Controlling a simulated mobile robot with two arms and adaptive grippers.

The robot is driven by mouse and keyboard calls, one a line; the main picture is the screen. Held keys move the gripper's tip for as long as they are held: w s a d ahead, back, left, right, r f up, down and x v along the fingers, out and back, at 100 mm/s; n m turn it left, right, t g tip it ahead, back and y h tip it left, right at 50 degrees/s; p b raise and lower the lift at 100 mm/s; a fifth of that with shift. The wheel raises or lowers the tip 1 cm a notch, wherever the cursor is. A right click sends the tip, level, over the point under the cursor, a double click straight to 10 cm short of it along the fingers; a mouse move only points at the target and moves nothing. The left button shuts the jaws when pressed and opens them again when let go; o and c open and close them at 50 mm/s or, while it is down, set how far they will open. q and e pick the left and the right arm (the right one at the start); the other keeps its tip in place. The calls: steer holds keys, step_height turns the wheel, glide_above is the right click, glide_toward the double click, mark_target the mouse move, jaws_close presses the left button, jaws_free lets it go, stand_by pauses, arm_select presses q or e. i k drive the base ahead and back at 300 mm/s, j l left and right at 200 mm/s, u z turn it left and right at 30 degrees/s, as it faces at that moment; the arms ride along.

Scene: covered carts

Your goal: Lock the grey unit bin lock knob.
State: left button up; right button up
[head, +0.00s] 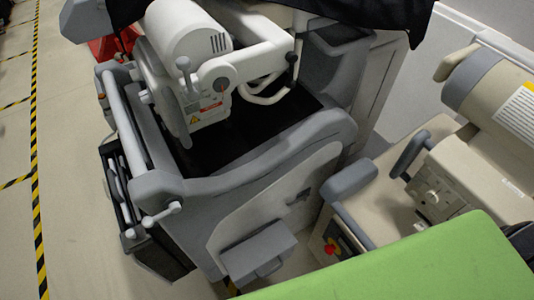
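The grey unit (265,160) stands in the middle of the head view, with a white arm assembly (205,60) on top. A dark bin (155,250) hangs on its left end, below a grey handle bar (125,125). A small pale lever-like knob (162,216) sticks out at the corner beside the bin; I cannot tell for sure that it is the bin lock knob, or whether it is locked. A small dark fitting (300,197) sits on the unit's side panel. Neither of my grippers is in view.
A beige unit (470,150) with a red button (331,248) stands close on the right. A green surface (430,265) covers the lower right. A dark cover (380,12) drapes over the back. Floor with yellow-black tape (36,150) is clear at left. A grey box-shaped step (258,252) juts out below the panel.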

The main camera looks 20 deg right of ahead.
mark_target(135, 236)
steer(key=u, duration=1)
steer(key=k+l+z, duration=0.1)
steer(key=z, duration=0.35)
steer(key=k, duration=0.1)
